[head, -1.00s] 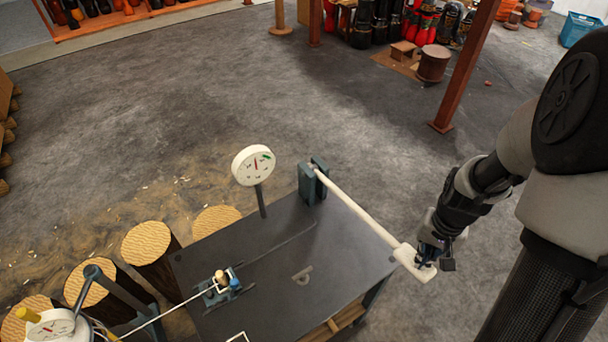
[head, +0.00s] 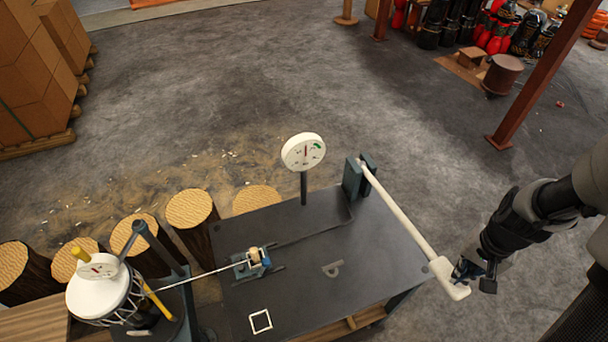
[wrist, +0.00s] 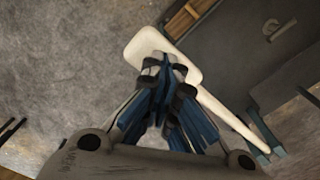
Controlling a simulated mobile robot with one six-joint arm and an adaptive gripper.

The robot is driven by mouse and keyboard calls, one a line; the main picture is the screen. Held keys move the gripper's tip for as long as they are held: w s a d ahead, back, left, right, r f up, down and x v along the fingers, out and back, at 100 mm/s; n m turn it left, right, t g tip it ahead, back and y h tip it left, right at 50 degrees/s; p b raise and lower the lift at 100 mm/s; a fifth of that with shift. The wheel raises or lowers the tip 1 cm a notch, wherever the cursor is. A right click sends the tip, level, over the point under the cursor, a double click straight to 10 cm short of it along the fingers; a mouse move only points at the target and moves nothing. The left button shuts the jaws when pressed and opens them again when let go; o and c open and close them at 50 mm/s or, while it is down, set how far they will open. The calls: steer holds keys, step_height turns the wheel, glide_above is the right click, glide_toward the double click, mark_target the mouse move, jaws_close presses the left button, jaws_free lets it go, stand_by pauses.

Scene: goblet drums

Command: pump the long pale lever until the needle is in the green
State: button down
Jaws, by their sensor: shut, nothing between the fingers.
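The long pale lever (head: 402,217) runs from a dark blue-grey bracket (head: 353,180) on the bench down to a flat paddle end beyond the bench's right edge. The round white gauge (head: 303,152) stands on a post; its red needle points roughly upward, left of the green mark. My gripper (head: 464,270) is at the paddle. In the wrist view its shut fingers (wrist: 166,66) overlap the pale paddle (wrist: 149,47), with nothing held between them. I cannot tell whether they touch it.
The dark bench top (head: 300,235) carries a small clamp (head: 252,262) with a cord to a drum (head: 98,298) at left. Log stumps (head: 192,208) stand behind it. A red-brown post (head: 535,85) rises at right.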

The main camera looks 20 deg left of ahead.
step_height(320, 180, down, 18)
steer(key=b, duration=1.4)
step_height(320, 180, up, 18)
steer(key=p, duration=1.4)
steer(key=shift+s+r+p, duration=0.15)
steer(key=shift+r+p, duration=0.05)
steer(key=shift+p, duration=0.15)
step_height(320, 180, up, 5)
steer(key=p, duration=0.4)
